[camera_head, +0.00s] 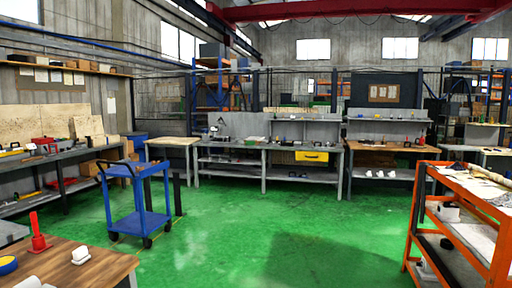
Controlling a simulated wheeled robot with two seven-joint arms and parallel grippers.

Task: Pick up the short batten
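I cannot make out the short batten for certain in the head view. Small items on the benches are too small to tell apart. Neither of my grippers is in view, and no arm of mine shows.
A wooden-topped table (100,262) at the near left bears a red upright tool (39,241) and a white block (81,256). A blue trolley (138,222) stands behind it. An orange rack (424,208) stands at right. Grey workbenches (264,147) line the back. Green floor (270,225) between is clear.

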